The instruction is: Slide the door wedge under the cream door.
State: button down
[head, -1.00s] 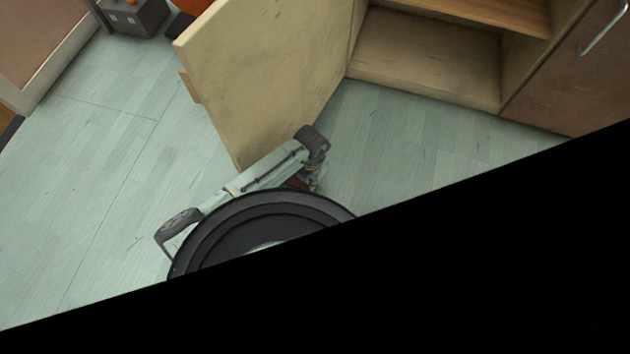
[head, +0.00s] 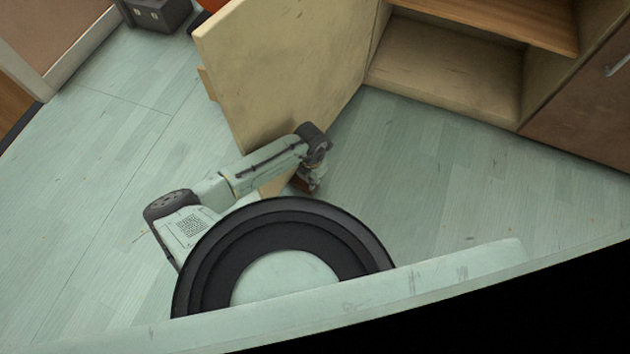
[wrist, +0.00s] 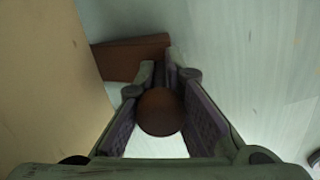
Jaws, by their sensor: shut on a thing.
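The cream door (head: 285,70) stands open from the cabinet, and its face fills the left of the wrist view (wrist: 45,95). The door wedge (wrist: 130,58) is reddish brown and lies by the door's bottom edge; its left end meets that edge in the picture. I cannot tell whether any of it is under the door. A round brown knob (wrist: 160,112) shows between my fingers, seemingly part of the wedge. My gripper (wrist: 165,80) is shut on the wedge, low beside the door. In the head view my gripper (head: 309,182) hides most of the wedge.
The open cabinet (head: 445,75) with a wooden shelf stands behind the door at right. A dark grey box (head: 157,14) sits at the far left. The pale green floor (head: 100,180) is clear left of the door and in front of the cabinet.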

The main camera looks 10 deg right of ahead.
jog(key=shift+w+a+b, duration=0.95)
jog(key=shift+w+a, duration=0.15)
jog(key=shift+w, duration=0.1)
jog(key=shift+w+a, duration=0.1)
jog(key=shift+a, duration=0.05)
dwell(0.3)
jog(key=c, duration=1.6)
grip_release()
jog(key=shift+c, duration=0.2)
jog(key=shift+r, duration=0.1)
